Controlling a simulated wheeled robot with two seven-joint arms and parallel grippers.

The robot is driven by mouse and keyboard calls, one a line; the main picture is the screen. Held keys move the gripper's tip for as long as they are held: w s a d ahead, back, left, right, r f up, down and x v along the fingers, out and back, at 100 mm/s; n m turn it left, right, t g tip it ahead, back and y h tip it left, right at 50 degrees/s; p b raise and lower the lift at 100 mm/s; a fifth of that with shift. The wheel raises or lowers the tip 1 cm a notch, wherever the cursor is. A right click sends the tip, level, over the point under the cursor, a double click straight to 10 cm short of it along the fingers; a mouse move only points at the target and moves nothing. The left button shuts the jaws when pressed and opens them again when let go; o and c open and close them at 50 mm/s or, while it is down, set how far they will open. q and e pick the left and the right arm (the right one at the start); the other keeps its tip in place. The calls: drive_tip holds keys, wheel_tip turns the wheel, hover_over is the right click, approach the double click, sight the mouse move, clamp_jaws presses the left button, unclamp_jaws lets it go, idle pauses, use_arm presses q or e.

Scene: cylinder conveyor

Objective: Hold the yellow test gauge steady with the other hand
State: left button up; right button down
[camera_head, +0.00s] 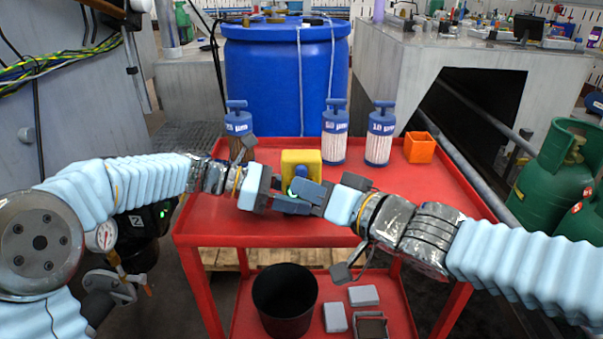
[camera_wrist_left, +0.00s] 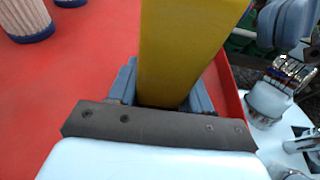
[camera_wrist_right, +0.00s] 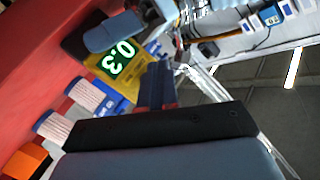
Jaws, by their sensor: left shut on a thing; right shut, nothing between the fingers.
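The yellow test gauge (camera_head: 300,158) is above the red cart top, near its middle. My left gripper (camera_wrist_left: 158,95) is shut on it, with a finger on either side of the yellow body in the left wrist view (camera_wrist_left: 190,45). In the right wrist view the gauge (camera_wrist_right: 135,68) shows a green "0.3" display. My right gripper (camera_head: 308,194) is shut and empty, close in front of the gauge in the head view. The two grippers overlap there, so I cannot tell whether the right fingers touch the gauge.
Filter cartridges with blue caps, one (camera_head: 335,143) and another (camera_head: 379,146), stand at the back of the red cart (camera_head: 430,195), a third at left. An orange box (camera_head: 420,147) stands right of them. A black bucket (camera_head: 285,297) sits on the lower shelf. A blue drum (camera_head: 275,75) stands behind.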

drive_tip(key=shift+w, duration=0.15)
idle(0.6)
drive_tip(key=shift+w, duration=0.3)
drive_tip(key=shift+w, duration=0.4)
idle(0.8)
drive_tip(key=shift+s, duration=0.85)
drive_tip(key=shift+s, duration=0.1)
drive_tip(key=s, duration=0.4)
drive_tip(key=shift+s, duration=0.4)
